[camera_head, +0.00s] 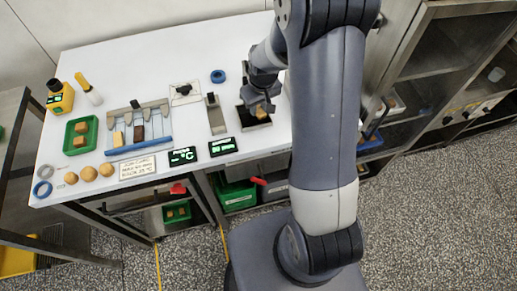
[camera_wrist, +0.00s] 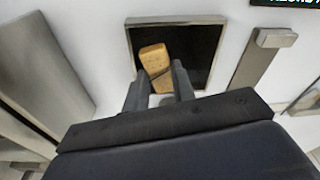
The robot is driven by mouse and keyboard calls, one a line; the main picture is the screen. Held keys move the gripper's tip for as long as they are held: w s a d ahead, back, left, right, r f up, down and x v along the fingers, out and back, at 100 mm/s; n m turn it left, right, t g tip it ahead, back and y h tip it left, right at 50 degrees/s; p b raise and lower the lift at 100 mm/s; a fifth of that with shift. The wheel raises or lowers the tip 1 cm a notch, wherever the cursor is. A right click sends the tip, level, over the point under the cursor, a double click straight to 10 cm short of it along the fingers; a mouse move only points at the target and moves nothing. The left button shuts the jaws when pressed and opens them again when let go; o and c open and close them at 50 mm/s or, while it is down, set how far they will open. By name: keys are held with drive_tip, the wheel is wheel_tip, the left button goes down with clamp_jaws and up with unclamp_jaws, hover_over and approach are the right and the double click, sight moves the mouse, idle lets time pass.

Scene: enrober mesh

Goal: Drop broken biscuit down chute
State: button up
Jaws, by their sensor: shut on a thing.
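My gripper (camera_wrist: 156,82) is shut on a tan biscuit piece (camera_wrist: 153,57), which sticks out beyond the fingertips. A dark line crosses the biscuit near the fingers; I cannot tell whether it is a crack or a shadow. In the wrist view the biscuit is over the dark square opening of the metal-framed chute (camera_wrist: 180,19). In the head view my gripper (camera_head: 259,103) is low at the chute (camera_head: 257,124), with a bit of the tan biscuit (camera_head: 261,113) visible. How far it is above or inside the opening is unclear.
A metal slide plate (camera_head: 215,114) lies left of the chute. Further left are a rack with blue bar (camera_head: 139,146), a green tray (camera_head: 81,134), several round biscuits (camera_head: 88,174) and small displays (camera_head: 222,146).

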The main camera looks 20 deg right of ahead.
drive_tip(key=o, duration=0.8)
drive_tip(key=shift+a, duration=0.1)
drive_tip(key=shift+o, duration=0.2)
drive_tip(key=shift+r, duration=0.1)
drive_tip(key=shift+r, duration=0.15)
wheel_tip(320, 180, up, 10)
drive_tip(key=s+b, duration=0.1)
drive_tip(key=shift+s+r, duration=0.15)
drive_tip(key=shift+s, duration=0.15)
drive_tip(key=f, duration=0.3)
drive_tip(key=w+f, duration=0.1)
drive_tip(key=f, duration=0.2)
drive_tip(key=f+p, duration=0.1)
drive_tip(key=f, duration=0.3)
drive_tip(key=shift+w, duration=0.2)
drive_tip(key=shift+w+r+p, duration=0.1)
drive_tip(key=shift+r+p, duration=1.6)
drive_tip(key=shift+r, duration=0.4)
